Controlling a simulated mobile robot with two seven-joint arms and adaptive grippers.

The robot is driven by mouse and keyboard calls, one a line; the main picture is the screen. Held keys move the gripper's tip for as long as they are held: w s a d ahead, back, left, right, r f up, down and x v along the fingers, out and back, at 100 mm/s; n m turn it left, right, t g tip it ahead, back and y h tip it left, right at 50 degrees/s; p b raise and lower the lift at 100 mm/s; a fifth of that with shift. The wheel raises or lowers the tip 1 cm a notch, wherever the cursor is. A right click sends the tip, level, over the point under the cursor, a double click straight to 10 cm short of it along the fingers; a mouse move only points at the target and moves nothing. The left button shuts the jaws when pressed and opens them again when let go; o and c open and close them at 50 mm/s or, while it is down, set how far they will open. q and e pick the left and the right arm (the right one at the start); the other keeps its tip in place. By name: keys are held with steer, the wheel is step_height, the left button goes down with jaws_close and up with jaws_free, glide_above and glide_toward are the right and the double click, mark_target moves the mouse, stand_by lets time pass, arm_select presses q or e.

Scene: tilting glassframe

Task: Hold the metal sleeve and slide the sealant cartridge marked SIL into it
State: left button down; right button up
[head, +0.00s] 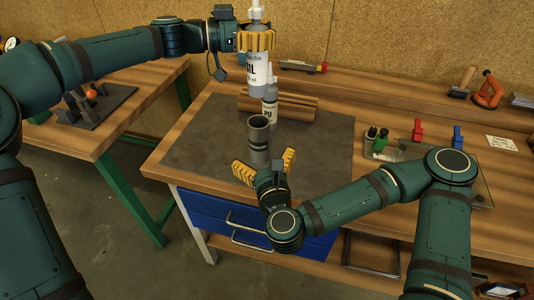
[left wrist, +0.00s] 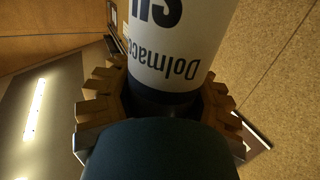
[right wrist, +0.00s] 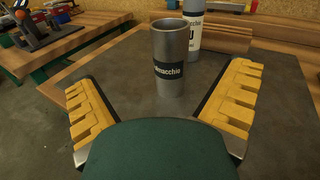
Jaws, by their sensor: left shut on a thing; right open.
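My left gripper (head: 256,40) is shut on the SIL cartridge (head: 258,72) and holds it upright in the air, above the back of the grey mat. The left wrist view shows its white label (left wrist: 175,50) close up. The metal sleeve (head: 258,142) stands upright on the mat, with a dark label band and an open top. My right gripper (head: 263,166) is open, low at the front of the sleeve. In the right wrist view the sleeve (right wrist: 170,65) stands ahead, between and beyond the yellow fingers, apparently untouched.
A second cartridge (head: 270,105), its label partly hidden, stands behind the sleeve beside brown rolls (head: 295,106). The grey mat (head: 195,140) is clear to the left. Red and blue clamps (head: 418,130) and a glass pane lie to the right. Another bench (head: 130,110) stands at left.

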mark_target(259, 122)
steer(key=shift+m+t+h, duration=0.3)
steer(key=shift+m+h, duration=0.1)
steer(key=shift+m, duration=0.4)
steer(key=w, duration=1.2)
steer(key=shift+a+r, duration=0.4)
steer(key=c, duration=1.4)
